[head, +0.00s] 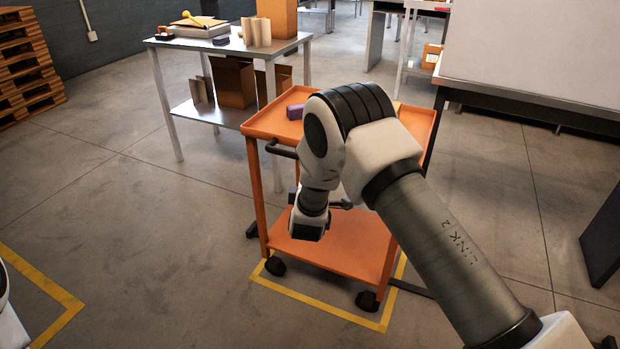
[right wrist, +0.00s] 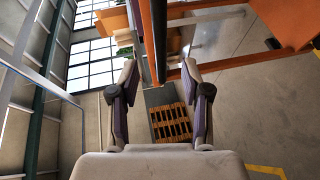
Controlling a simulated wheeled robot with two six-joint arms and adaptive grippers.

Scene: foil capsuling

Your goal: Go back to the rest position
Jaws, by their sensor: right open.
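My right arm reaches in from the right in the head view and bends over the orange cart, its wrist hanging in front of the cart. My left gripper is not in view; only a sliver of my white left arm shows at the left edge.
The orange cart (head: 330,262) stands close to my right arm, with a small purple block (head: 295,111) on top. A metal table (head: 255,51) with tools and boxes stands behind. Wooden pallets (head: 28,70) are at the far left. The floor at left is clear.

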